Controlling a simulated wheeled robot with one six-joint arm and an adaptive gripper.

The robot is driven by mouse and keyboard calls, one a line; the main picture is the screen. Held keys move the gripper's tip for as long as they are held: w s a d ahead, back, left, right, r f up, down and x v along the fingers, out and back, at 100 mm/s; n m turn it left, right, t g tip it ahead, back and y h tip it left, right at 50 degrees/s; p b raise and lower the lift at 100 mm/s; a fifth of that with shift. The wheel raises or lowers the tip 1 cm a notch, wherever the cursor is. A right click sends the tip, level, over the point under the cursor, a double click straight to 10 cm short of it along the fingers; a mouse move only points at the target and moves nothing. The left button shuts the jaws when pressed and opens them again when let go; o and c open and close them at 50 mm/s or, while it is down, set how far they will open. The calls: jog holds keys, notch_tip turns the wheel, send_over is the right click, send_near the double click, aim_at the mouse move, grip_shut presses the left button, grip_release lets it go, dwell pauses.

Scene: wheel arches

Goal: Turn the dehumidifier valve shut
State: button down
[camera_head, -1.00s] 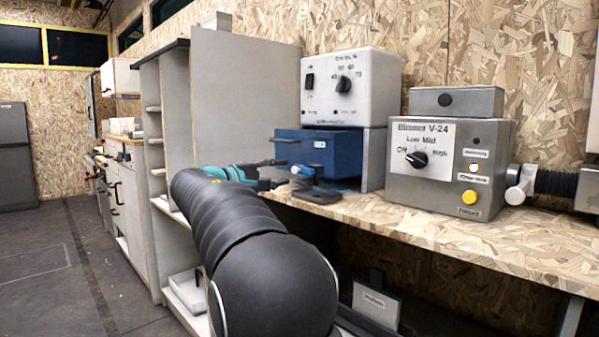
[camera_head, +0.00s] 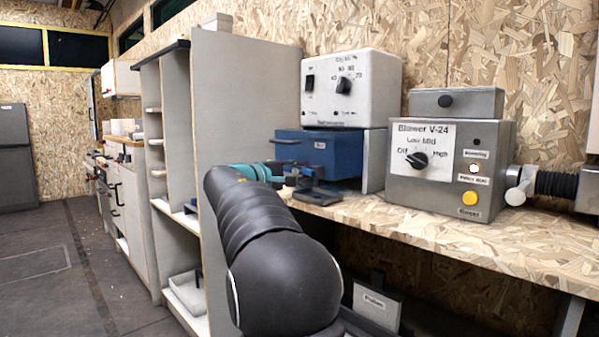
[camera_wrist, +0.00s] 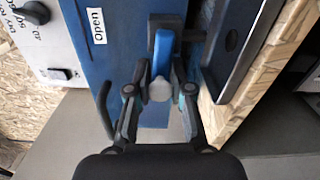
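The dehumidifier is a white control box (camera_head: 349,88) on top of a blue tank (camera_head: 345,152). The valve's blue lever (camera_wrist: 163,50) shows in the wrist view on a grey mount beside the tank, with a round pale hub at its near end. An "Open" label (camera_wrist: 96,26) is on the tank. My gripper (camera_wrist: 161,68) has a finger on each side of the lever, with gaps visible between them. Whether either finger touches it is unclear. In the head view my gripper (camera_head: 288,180) is small and dark at the valve, whose details are hard to make out.
A grey blower box (camera_head: 450,165) with a hose stands right of the dehumidifier on the chipboard bench (camera_head: 430,232). A tall grey shelf unit (camera_head: 245,110) rises to the left. Open floor (camera_head: 45,240) lies further left.

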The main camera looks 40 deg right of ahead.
jog(key=shift+f+n, duration=0.15)
jog(key=shift+n, duration=0.35)
jog(key=c, duration=1.2)
grip_release()
jog(key=shift+c, duration=0.2)
jog(key=a, duration=1.2)
jog(key=shift+s, duration=0.45)
jog(key=shift+w, duration=0.1)
